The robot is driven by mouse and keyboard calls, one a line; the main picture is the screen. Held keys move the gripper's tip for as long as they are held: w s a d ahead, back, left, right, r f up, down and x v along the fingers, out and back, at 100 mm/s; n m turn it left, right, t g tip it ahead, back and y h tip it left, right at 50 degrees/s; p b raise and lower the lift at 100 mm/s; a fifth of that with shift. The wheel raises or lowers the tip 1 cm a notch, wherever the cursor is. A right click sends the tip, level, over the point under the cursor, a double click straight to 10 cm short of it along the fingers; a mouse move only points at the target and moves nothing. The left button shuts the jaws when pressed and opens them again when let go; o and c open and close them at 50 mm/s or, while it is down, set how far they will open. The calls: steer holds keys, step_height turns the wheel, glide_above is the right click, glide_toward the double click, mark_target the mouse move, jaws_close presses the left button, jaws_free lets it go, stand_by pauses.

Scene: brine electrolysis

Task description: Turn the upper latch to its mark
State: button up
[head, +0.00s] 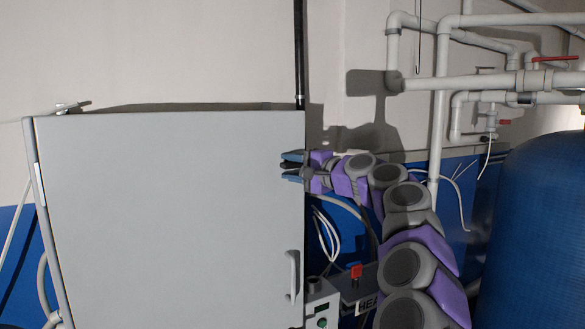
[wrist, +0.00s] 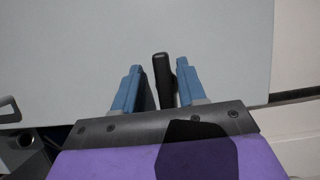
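The upper latch (wrist: 163,74) is a small dark lever at the right edge of the cabinet door (head: 170,215). My gripper (head: 290,166) is at that edge, in the upper part of the door, with its blue fingers pointing left. In the wrist view my gripper (wrist: 158,68) is open, one finger on each side of the latch. The latch stands nearer the right finger, with a wider gap to the left one. I cannot tell whether it touches the right finger. In the head view the fingers mostly hide the latch. I cannot make out its mark.
A grey loop handle (head: 292,275) is lower on the door. White pipes (head: 440,110) and a blue tank (head: 535,225) are further right. The door face left of my gripper is clear.

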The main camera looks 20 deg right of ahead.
steer(key=shift+s+r, duration=0.15)
steer(key=shift+s, duration=0.05)
steer(key=shift+s, duration=0.1)
steer(key=shift+s+d, duration=0.3)
steer(key=shift+s, duration=0.15)
steer(key=b+v, duration=0.2)
steer(key=v, duration=1.4)
steer(key=shift+d+f+b, duration=0.15)
steer(key=shift+f+b, duration=0.15)
steer(key=shift+w, duration=0.1)
